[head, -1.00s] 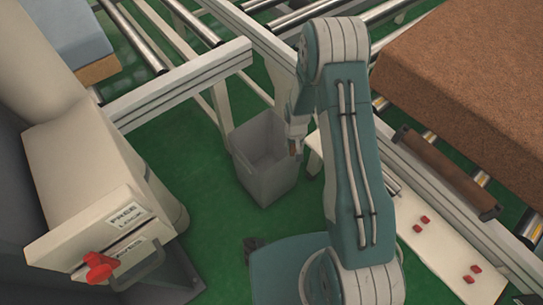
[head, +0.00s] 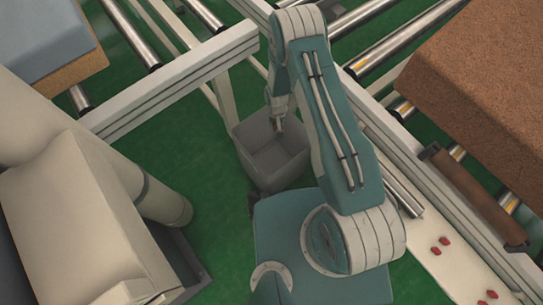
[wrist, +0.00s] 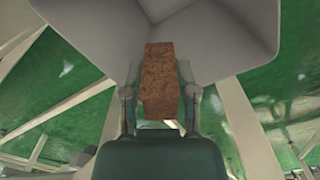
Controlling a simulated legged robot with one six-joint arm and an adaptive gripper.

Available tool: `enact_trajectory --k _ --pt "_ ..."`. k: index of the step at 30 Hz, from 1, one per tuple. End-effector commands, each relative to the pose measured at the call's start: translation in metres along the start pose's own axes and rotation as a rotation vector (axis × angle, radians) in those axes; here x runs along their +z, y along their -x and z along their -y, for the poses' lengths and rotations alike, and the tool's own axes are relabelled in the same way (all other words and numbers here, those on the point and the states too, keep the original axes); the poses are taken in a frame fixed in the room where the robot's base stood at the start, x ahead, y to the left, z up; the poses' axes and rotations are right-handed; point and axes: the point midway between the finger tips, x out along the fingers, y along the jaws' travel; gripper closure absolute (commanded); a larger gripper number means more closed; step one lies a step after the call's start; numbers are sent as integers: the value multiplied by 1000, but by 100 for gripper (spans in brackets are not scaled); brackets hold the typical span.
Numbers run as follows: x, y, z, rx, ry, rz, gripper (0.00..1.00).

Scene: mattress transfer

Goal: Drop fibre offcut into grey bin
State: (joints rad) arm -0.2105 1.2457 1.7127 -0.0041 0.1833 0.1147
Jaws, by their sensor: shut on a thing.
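The fibre offcut (wrist: 160,82) is a brown, rough block held between the two fingers of my gripper (wrist: 160,100) in the wrist view. Beyond the offcut, the grey bin (wrist: 215,45) fills the top of the wrist view, with its inner walls showing. In the head view, the open grey bin (head: 272,165) stands on the green floor. My gripper (head: 278,124) hangs over the bin's far part, pointing down. The offcut is small and hard to make out there.
Roller conveyors with pale frames (head: 170,85) run behind the bin. A large brown fibre slab (head: 490,95) lies at right. A cream machine (head: 75,225) stands at left. A pale panel with red pieces (head: 440,250) is at lower right.

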Motion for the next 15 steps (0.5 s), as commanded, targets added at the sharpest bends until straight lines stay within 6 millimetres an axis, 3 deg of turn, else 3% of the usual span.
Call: enact_trajectory --k 6,15 --pt "0 -20 -2 -2 -3 0 87" --pt "0 -25 0 0 -2 0 87"
